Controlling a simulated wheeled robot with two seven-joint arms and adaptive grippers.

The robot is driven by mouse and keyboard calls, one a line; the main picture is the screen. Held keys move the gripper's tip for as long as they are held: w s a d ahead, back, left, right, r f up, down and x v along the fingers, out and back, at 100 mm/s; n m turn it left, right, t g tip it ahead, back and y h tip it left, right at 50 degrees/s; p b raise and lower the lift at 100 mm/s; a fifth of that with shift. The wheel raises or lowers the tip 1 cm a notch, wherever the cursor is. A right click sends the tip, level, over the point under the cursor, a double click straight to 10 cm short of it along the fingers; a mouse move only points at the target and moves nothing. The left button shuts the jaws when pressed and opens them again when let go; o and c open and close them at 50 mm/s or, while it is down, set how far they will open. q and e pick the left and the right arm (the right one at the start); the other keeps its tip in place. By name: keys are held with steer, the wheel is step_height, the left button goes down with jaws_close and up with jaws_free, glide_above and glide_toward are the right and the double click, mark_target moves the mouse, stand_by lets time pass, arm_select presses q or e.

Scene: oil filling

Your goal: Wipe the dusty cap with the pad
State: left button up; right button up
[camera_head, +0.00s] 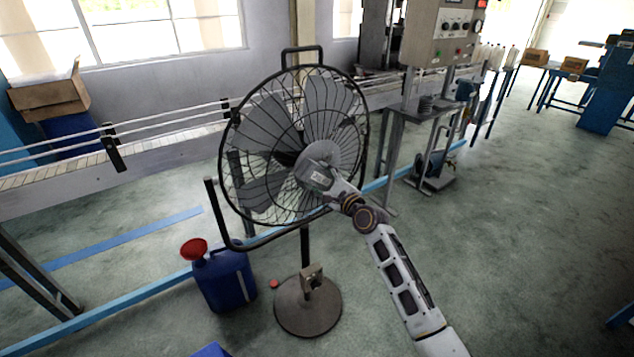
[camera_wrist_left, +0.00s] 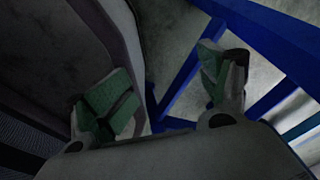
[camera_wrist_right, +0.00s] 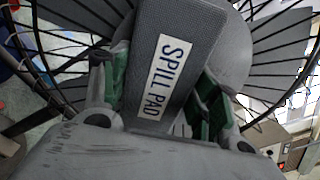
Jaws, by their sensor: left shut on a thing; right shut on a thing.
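The grey pad (camera_wrist_right: 180,55), labelled "SPILL PAD", sits between my right gripper's green-lined fingers (camera_wrist_right: 165,98) in the right wrist view. In the head view my right gripper (camera_head: 328,181) is shut on it in front of the fan centre. The round grey cap (camera_head: 322,152) is at the middle of the fan grille; it also shows behind the pad (camera_wrist_right: 236,55). The pad overlaps the cap's lower part; I cannot tell whether they touch. My left gripper (camera_wrist_left: 165,90) shows only in its wrist view, its fingers apart with nothing visible between them.
The black fan grille (camera_head: 233,190) surrounds the cap, on a stand with a round base (camera_head: 308,310). A blue can (camera_head: 226,282) with a red funnel (camera_head: 194,249) stands left of it. A conveyor (camera_head: 165,150) runs behind. Floor is open at right.

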mark_target(329, 176)
arm_select(q)
steer(key=shift+s, duration=0.1)
arm_select(e)
steer(key=shift+d, duration=0.1)
steer(key=shift+w+d, duration=0.15)
steer(key=shift+w, duration=0.05)
steer(key=shift+w+d+b, duration=0.75)
steer(key=shift+d+b, duration=0.05)
steer(key=shift+d, duration=0.15)
arm_select(q)
steer(key=shift+s+a+f, duration=0.1)
steer(key=shift+a+f, duration=0.2)
steer(key=shift+f, duration=0.2)
steer(key=shift+s+a+f, duration=0.1)
steer(key=shift+a+f, duration=0.2)
steer(key=shift+f, duration=0.2)
arm_select(e)
steer(key=shift+w+d, duration=0.25)
steer(key=shift+d, duration=0.15)
steer(key=shift+w+d+b, duration=0.55)
steer(key=shift+d+b, duration=0.05)
steer(key=shift+d, duration=0.2)
steer(key=shift+w+d+b, duration=0.55)
steer(key=shift+d, duration=0.25)
arm_select(q)
step_height(329, 176, down, 2)
steer(key=shift+s+a, duration=0.1)
steer(key=shift+s, duration=0.05)
